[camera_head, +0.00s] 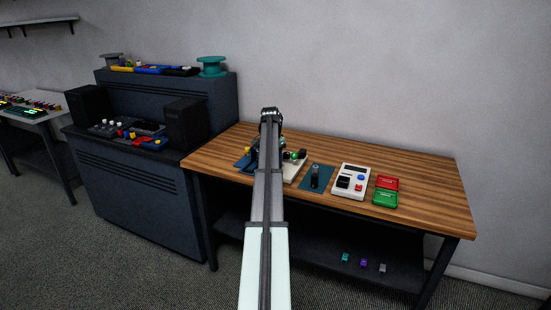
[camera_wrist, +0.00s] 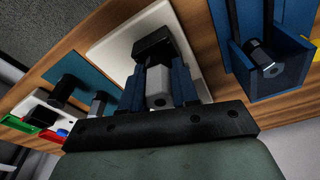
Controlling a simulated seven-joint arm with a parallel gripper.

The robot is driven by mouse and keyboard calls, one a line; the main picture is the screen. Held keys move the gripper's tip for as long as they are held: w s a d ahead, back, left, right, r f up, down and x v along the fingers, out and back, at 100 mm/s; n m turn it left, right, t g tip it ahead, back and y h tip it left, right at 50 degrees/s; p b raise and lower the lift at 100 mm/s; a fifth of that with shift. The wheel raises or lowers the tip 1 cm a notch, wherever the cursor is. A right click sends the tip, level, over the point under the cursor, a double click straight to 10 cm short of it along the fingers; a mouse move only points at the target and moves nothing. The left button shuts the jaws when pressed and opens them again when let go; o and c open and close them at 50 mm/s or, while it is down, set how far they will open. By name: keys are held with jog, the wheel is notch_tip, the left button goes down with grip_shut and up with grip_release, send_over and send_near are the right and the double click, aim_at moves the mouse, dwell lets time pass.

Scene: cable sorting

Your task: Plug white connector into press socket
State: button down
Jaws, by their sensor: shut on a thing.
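In the wrist view, my gripper (camera_wrist: 157,74) has its blue fingers shut on the white connector (camera_wrist: 158,88), which looks pale grey. The connector points at a black block (camera_wrist: 153,44), probably the press socket, on a white plate (camera_wrist: 113,50). The connector's front end is at or very near the block; I cannot tell whether it is inside. In the head view, my own arm hides the gripper and the connector. The white plate's edge (camera_head: 293,172) shows to the right of the arm on the wooden table.
A blue holder (camera_wrist: 238,62) with a grey-and-black part is at right in the wrist view. A teal pad (camera_head: 326,170) with an upright black part, a white button box (camera_head: 350,194), and red (camera_head: 387,184) and green (camera_head: 385,198) trays are on the table. The table's right end (camera_head: 430,195) is clear.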

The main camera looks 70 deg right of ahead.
jog(key=c, duration=0.8)
grip_release()
jog(key=shift+o, duration=0.5)
jog(key=o, duration=0.4)
jog(key=shift+r, duration=0.1)
jog(key=shift+r, duration=3.4)
